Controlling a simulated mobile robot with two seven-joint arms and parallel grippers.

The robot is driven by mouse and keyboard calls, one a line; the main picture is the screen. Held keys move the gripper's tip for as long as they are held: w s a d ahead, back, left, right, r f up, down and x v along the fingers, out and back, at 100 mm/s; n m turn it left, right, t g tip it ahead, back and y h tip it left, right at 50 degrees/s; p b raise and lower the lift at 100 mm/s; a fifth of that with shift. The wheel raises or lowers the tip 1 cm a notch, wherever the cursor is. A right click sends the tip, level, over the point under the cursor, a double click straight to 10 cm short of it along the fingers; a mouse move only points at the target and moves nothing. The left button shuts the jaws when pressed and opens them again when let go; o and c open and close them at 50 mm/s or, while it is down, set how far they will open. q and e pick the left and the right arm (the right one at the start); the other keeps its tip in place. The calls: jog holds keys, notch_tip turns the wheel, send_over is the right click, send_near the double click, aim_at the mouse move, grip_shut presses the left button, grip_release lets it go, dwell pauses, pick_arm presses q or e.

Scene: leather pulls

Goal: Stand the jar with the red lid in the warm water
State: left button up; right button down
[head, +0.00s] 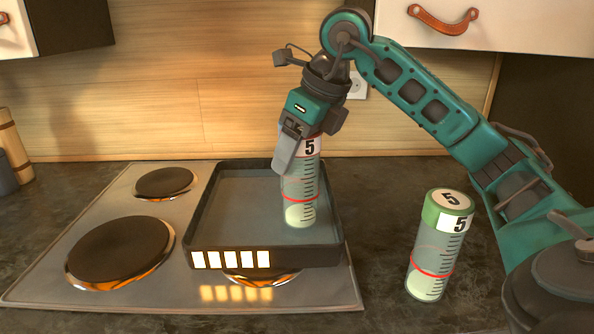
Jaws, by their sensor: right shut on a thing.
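My right gripper (296,145) is shut on the upper part of a clear jar (300,190) and holds it upright over the right half of the dark pan (193,225). The jar has a "5" label, a red line, scale marks and pale contents at the bottom. Its lid is mostly hidden by the gripper, so I cannot make out its colour well. The flat grey-blue water (240,200) fills the pan. The jar's base shows inside the pan's rim; I cannot tell whether it touches the pan floor. My left gripper is not in view.
A similar jar with a green lid (449,203) stands on the dark counter right of the pan. The pan is on a hob (110,205) with several burners. Lit bars (231,260) glow on its front wall. The pan's left half is free.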

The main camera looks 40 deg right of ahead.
notch_tip(320, 180, down, 3)
jog(key=shift+r+b, duration=0.2)
jog(key=shift+b, duration=0.1)
jog(key=shift+f, duration=0.15)
jog(key=shift+f, duration=0.15)
jog(key=shift+c, duration=0.5)
grip_release()
